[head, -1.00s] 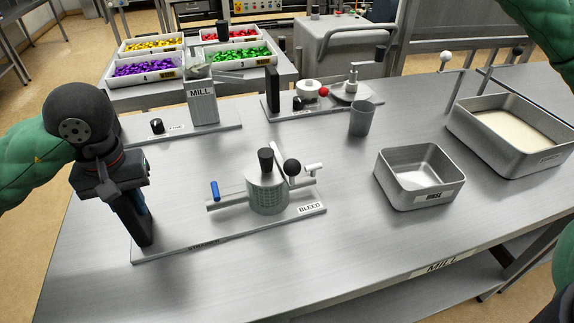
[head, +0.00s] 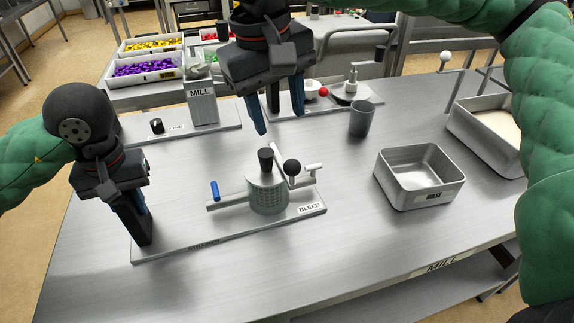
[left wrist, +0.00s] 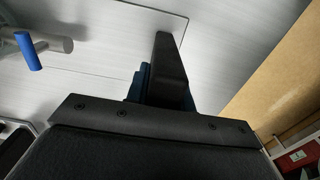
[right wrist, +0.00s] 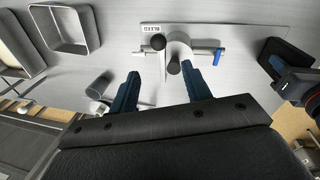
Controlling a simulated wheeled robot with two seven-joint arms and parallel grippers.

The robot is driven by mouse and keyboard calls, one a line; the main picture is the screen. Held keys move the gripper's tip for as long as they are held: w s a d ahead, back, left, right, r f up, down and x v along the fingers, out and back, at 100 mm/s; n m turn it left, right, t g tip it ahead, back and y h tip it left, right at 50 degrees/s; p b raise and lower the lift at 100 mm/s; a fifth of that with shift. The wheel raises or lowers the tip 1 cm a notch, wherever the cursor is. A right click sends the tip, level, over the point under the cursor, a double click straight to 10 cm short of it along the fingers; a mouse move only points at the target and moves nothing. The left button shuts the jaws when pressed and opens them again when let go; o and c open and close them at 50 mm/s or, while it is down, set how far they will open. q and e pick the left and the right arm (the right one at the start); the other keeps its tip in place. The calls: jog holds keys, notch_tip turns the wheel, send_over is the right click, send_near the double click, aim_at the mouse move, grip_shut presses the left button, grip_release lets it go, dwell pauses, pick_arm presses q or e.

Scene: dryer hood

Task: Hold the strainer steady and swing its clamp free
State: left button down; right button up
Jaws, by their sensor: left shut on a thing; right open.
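My left gripper (head: 142,222) is shut on the black upright grip (left wrist: 170,65) at the plate's left end. My right gripper (head: 279,118) is open and empty, above and behind the strainer; the strainer shows beyond its fingers in the right wrist view (right wrist: 181,48).
The table front is clear.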

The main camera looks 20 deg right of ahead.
aim_at(291, 162)
jog(key=f, duration=0.4)
jog(key=d+f, duration=0.1)
jog(key=f, duration=0.3)
jog(key=d+f, duration=0.1)
jog(key=f, duration=0.3)
jog(key=shift+d+f, duration=0.15)
jog(key=shift+c, duration=0.2)
grip_shut()
